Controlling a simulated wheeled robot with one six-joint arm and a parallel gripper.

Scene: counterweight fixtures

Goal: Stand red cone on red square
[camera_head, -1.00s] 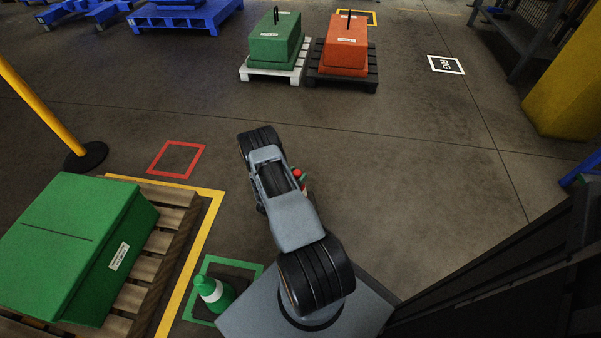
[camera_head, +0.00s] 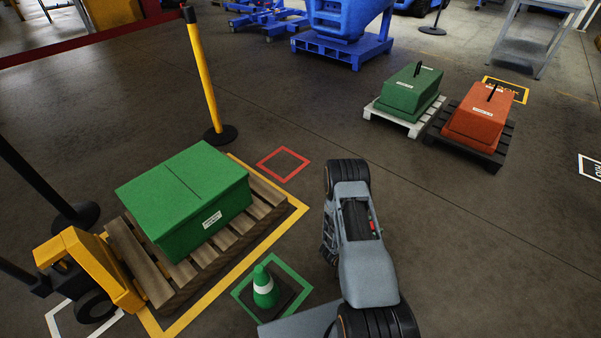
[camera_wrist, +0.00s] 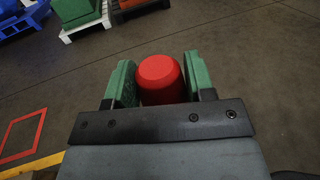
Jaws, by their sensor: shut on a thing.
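The red cone (camera_wrist: 161,78) is between the green finger pads of my gripper (camera_wrist: 160,85) in the wrist view. My gripper is shut on it, and only its rounded red top shows there. In the head view my arm hides the cone and most of the gripper. The red square (camera_head: 283,164) is a red outline on the floor, empty, left of my arm and behind the green block. It also shows at the left edge of the wrist view (camera_wrist: 22,134).
A green cone (camera_head: 264,287) stands in a green square. A green block (camera_head: 185,196) sits on a wooden pallet inside a yellow outline. A yellow post (camera_head: 203,80) stands just beyond the red square. Green (camera_head: 410,88) and orange (camera_head: 478,118) weights sit on pallets at right.

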